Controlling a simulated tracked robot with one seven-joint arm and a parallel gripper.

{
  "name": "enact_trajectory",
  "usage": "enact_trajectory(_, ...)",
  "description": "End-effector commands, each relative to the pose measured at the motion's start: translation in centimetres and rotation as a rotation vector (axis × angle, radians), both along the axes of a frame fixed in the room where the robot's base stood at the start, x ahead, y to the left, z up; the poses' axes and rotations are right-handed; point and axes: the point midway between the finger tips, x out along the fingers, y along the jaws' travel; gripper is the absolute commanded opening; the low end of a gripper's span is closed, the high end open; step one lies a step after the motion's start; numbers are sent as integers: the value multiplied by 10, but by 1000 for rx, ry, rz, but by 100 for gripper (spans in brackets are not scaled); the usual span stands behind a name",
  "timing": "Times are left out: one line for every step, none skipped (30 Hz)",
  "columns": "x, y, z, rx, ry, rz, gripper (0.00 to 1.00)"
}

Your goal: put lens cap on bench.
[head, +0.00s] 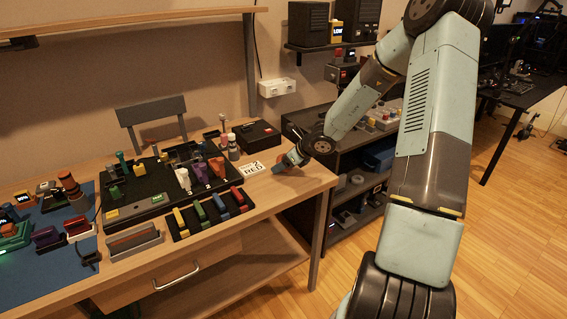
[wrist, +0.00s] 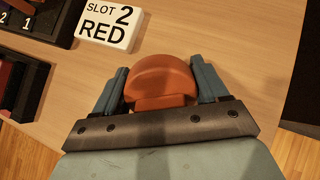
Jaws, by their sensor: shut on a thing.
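The lens cap (wrist: 162,82), a rounded reddish-brown piece, sits between the two blue-grey fingers of my gripper (wrist: 162,88) in the wrist view. My gripper is shut on it. In the head view my gripper (head: 286,163) is at the right end of the wooden bench (head: 262,190), low over its top; the cap shows there only as a small reddish patch (head: 281,157). I cannot tell whether the cap touches the bench.
A white card reading "SLOT 2 RED" (wrist: 110,24) lies on the bench left of my gripper. A black tray with coloured pieces (head: 207,226) and a dark box (head: 257,135) are near. Bare wood surrounds my gripper; the bench's right edge is close.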

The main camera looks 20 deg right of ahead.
Motion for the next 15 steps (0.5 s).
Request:
enact_trajectory(0,0,-1,1,0,-1,44)
enact_trajectory(0,0,-1,1,0,-1,44)
enact_trajectory(0,0,-2,1,1,-1,44)
enact_trajectory(0,0,-3,1,1,-1,44)
enact_trajectory(0,0,-3,1,1,-1,44)
enact_trajectory(0,0,-4,1,1,-1,44)
enact_trajectory(0,0,-4,1,0,-1,44)
enact_trajectory(0,0,-4,1,0,-1,74)
enact_trajectory(0,0,-4,1,0,-1,78)
enact_trajectory(0,0,-4,1,0,-1,81)
enact_trajectory(0,0,-4,0,0,0,84)
enact_trajectory(0,0,-4,0,0,0,88)
enact_trajectory(0,0,-4,0,0,0,90)
enact_trajectory(0,0,-4,0,0,0,93)
enact_trajectory(0,0,-4,0,0,0,97)
